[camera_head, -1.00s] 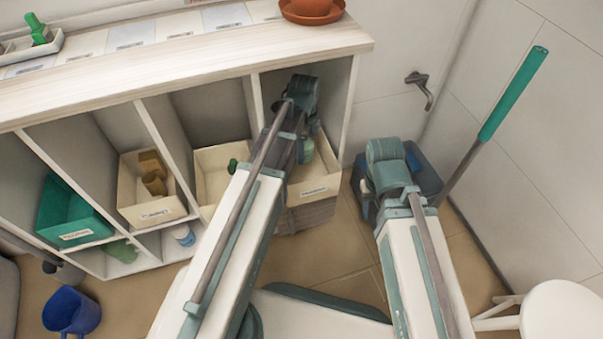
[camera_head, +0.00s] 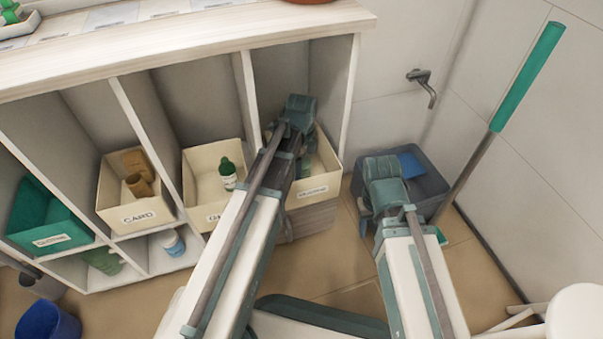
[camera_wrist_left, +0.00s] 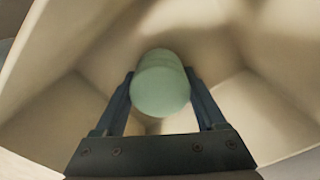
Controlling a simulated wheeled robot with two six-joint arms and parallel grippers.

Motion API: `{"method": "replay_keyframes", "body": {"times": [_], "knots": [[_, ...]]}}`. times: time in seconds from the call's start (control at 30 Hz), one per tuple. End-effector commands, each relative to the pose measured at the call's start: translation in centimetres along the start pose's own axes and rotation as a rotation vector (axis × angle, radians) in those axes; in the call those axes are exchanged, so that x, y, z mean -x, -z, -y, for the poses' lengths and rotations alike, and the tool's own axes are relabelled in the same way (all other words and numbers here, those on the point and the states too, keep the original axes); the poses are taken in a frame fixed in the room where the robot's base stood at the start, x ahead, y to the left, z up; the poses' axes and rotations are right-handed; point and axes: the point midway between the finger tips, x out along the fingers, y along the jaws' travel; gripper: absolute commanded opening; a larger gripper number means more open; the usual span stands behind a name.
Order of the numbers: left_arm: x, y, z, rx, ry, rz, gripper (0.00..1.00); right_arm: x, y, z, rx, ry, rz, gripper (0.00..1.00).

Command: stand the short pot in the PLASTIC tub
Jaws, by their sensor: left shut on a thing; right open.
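My left gripper (camera_head: 300,148) reaches down into the rightmost cream tub (camera_head: 322,178) in the shelf's right bay. The tub's label is too blurred to read. The gripper is shut on a pale green, rounded short pot (camera_wrist_left: 160,84), held between its fingers inside cream walls in the left wrist view. Whether the pot touches the tub's floor cannot be told. In the head view the arm mostly hides it. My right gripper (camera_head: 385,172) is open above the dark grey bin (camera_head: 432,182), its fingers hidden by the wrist.
A middle cream tub (camera_head: 205,160) holds a green bottle (camera_head: 228,173). A cream tub labelled CARD (camera_head: 145,215) holds brown items. A teal tub (camera_head: 45,222) stands at left. A green-handled pole (camera_head: 528,75) leans at right. A blue bucket (camera_head: 47,322) stands on the floor.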

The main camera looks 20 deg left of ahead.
Motion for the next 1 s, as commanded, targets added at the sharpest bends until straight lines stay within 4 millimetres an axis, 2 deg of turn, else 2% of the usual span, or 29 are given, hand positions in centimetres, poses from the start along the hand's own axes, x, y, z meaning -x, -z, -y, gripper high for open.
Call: {"method": "replay_keyframes", "body": {"times": [0.03, 0.43, 0.47, 0.6, 1.0], "knots": [[-0.84, 0.0, 0.0, 0.0, 0.0, 0.0, 0.1, -0.84, 0.05, 0.08, -0.001, 0.0, 0.0, 0.5], [-1.02, 0.0, 0.0, 0.0, 0.0, 0.0, 0.1, -1.02, 0.06, 0.1, -0.002, 0.0, 0.0, 0.5], [-1.0, 0.0, 0.0, 0.0, 0.0, 0.0, 0.74, -0.99, 0.05, 0.1, -0.002, 0.0, 0.0, 0.5], [-0.87, 0.0, 0.0, 0.0, 0.0, 0.0, 1.0, -0.87, 0.05, 0.09, -0.002, 0.0, 0.0, 0.5], [-0.42, 0.0, 0.0, 0.0, 0.0, 0.0, 1.0, -0.42, 0.02, 0.04, -0.001, 0.0, 0.0, 0.5]]}}
